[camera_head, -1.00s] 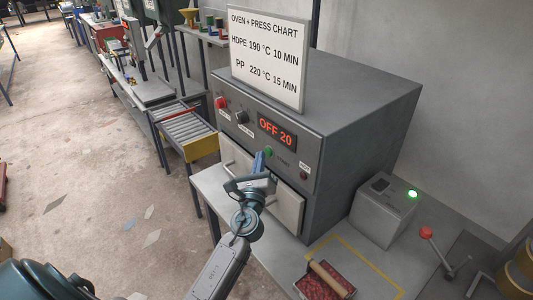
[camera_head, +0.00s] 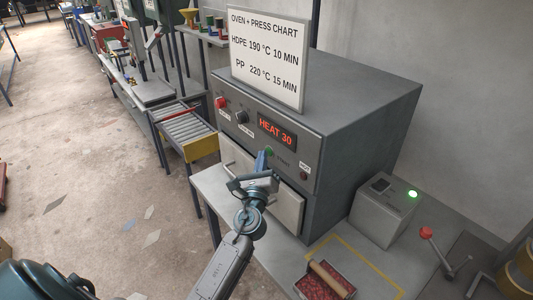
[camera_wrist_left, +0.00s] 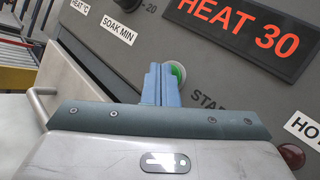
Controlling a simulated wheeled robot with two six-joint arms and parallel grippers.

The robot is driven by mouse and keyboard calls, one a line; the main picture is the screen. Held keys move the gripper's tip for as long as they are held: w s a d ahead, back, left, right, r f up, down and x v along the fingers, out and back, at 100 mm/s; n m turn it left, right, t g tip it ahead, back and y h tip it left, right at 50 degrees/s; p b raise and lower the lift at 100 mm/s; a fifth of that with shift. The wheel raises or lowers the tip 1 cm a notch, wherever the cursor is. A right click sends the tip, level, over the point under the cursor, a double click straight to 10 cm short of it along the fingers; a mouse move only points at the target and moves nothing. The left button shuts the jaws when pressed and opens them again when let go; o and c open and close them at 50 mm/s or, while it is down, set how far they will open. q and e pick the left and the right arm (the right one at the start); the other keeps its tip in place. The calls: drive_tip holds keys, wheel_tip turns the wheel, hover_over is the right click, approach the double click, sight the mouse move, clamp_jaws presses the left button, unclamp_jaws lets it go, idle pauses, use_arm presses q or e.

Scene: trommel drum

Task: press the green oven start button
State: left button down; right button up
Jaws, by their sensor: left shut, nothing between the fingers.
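The oven (camera_head: 345,110) is a grey box, and its display (camera_head: 276,131) reads HEAT 30 in red. The green start button (camera_head: 269,152) sits on the front panel below the display. In the left wrist view the green button (camera_wrist_left: 178,72) is partly hidden behind my blue fingertips. My left gripper (camera_head: 261,160) is shut and empty, with its tips at the button. I cannot tell whether they touch it. In the left wrist view the gripper (camera_wrist_left: 160,82) points at the panel. My right gripper is not in view.
A red knob (camera_head: 221,102) and a dark knob (camera_head: 241,117) are on the panel's left. A dark red HOT lamp (camera_head: 304,175) is at its right. A chart sign (camera_head: 268,58) stands on top. A tray of red pellets (camera_head: 326,280) lies on the bench.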

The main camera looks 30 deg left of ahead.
use_arm(q)
drive_tip(key=shift+s+a, duration=0.35)
drive_tip(key=shift+s, duration=0.45)
drive_tip(key=s, duration=0.1)
drive_tip(key=s+a, duration=0.1)
drive_tip(key=s, duration=0.1)
drive_tip(key=s+a, duration=0.1)
drive_tip(key=shift+s, duration=0.3)
idle(0.7)
